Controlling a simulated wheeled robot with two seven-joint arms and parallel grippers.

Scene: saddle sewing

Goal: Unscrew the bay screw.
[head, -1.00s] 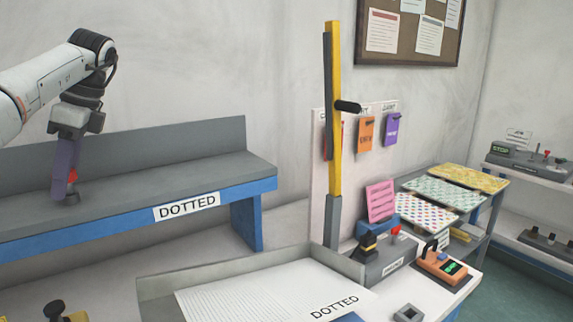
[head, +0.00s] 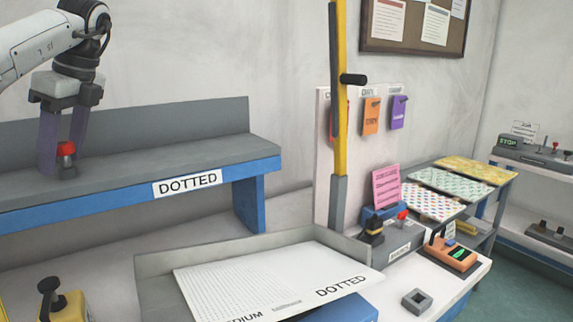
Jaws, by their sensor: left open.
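A small red-topped piece, which looks like the bay screw (head: 66,149), stands upright on a dark base on the grey shelf marked DOTTED (head: 187,184) at the left. My left gripper (head: 63,160) points down over it with its two purple fingers apart, one on each side. The fingers are open; I see a gap at the red top and cannot tell whether either finger touches the dark base. My right gripper is not in view.
A tray with a white dotted sheet (head: 265,278) stands in front. A yellow post (head: 340,100) rises right of the shelf. A yellow device with a black knob (head: 62,305) is at the lower left. The shelf's right part is bare.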

